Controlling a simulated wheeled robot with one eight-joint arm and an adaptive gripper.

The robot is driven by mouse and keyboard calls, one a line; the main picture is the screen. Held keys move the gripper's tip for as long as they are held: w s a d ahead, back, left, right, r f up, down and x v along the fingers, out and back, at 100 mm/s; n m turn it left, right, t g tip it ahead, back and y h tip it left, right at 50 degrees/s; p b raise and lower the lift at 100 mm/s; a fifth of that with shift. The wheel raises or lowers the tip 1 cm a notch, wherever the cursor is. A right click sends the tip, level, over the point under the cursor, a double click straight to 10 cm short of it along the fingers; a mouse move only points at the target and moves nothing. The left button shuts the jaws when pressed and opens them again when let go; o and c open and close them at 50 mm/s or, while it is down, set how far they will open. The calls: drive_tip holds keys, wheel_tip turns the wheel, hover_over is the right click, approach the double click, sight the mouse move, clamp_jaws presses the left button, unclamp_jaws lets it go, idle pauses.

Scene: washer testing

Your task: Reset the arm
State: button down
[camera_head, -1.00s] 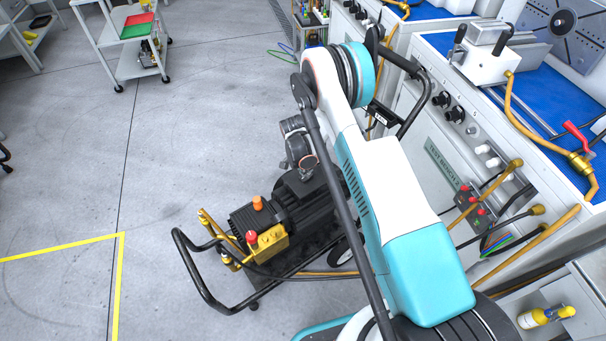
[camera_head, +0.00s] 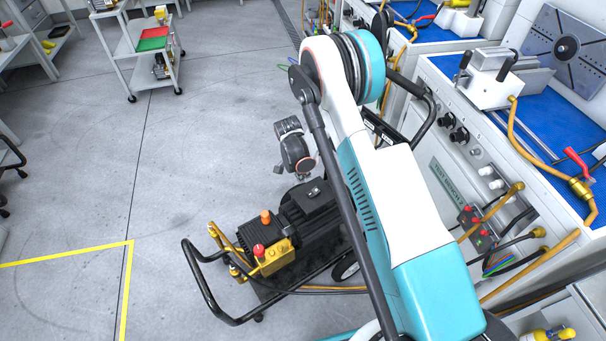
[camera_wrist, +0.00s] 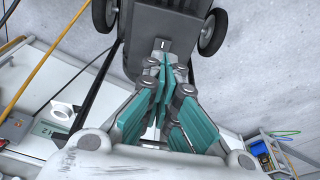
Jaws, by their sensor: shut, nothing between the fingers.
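My gripper (camera_wrist: 163,62) shows in the wrist view with its teal fingers drawn together at the tips, shut and empty. In the head view my white and teal arm rises from the lower right to a folded elbow. My grey wrist hangs behind it, above the black pump cart; the fingers are too small to make out there. The black motor of the pump cart (camera_head: 308,206) lies below my wrist, and the cart's dark body also shows beyond the fingertips in the wrist view (camera_wrist: 160,25).
The test bench (camera_head: 440,165) with blue top, hoses and valves stands close on the right of my arm. The cart's black handle (camera_head: 205,290) juts left. A white trolley (camera_head: 140,68) with red and green trays stands at the back left. Open grey floor lies on the left.

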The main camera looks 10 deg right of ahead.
drive_tip(key=s+d+r+n+t+y, duration=0.1)
drive_tip(key=s+r+n, duration=0.25)
drive_tip(key=r, duration=1.25)
drive_tip(key=s+d+r+n+t, duration=0.1)
drive_tip(key=s+r+n+t, duration=0.3)
drive_tip(key=r, duration=1.1)
drive_tip(key=s+r+n, duration=0.2)
drive_tip(key=s+r, duration=0.7)
drive_tip(key=s, duration=0.3)
drive_tip(key=s+r+n+t+y, duration=0.1)
drive_tip(key=s+n, duration=0.3)
drive_tip(key=s, duration=0.9)
drive_tip(key=shift+s+d+r, duration=0.15)
drive_tip(key=shift+d, duration=0.15)
